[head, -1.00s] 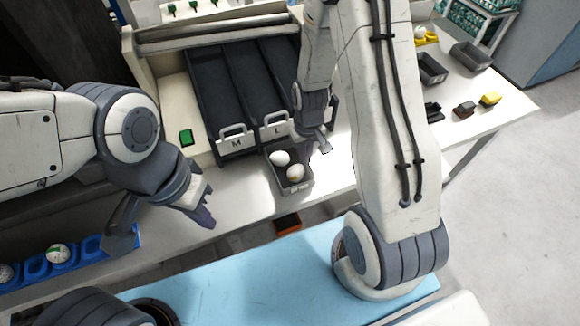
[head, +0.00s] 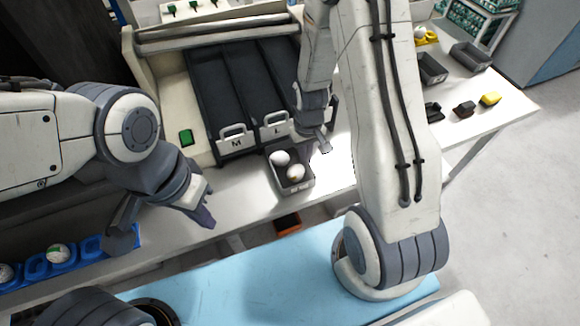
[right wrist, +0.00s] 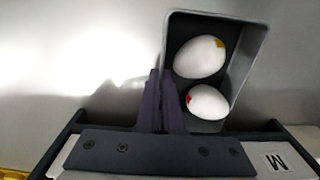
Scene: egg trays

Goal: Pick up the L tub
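The L tub (head: 293,187) is a small grey open tub on the white table, in front of the lane labelled L (head: 277,127). It holds two white eggs, which show in the right wrist view with a yellow mark (right wrist: 199,57) and a red mark (right wrist: 208,102). My right gripper (head: 321,143) is at the tub's far right side. In the right wrist view its fingers (right wrist: 161,103) are close together at the tub's side wall (right wrist: 167,55) and look shut on it. My left gripper (head: 163,217) is open and empty, left of the tub.
A lane labelled M (head: 236,141) lies left of the L lane. A blue egg tray (head: 92,245) is at the lower left. Grey bins (head: 471,55) and small yellow and red items stand at the right. An orange box (head: 288,223) is below the table edge.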

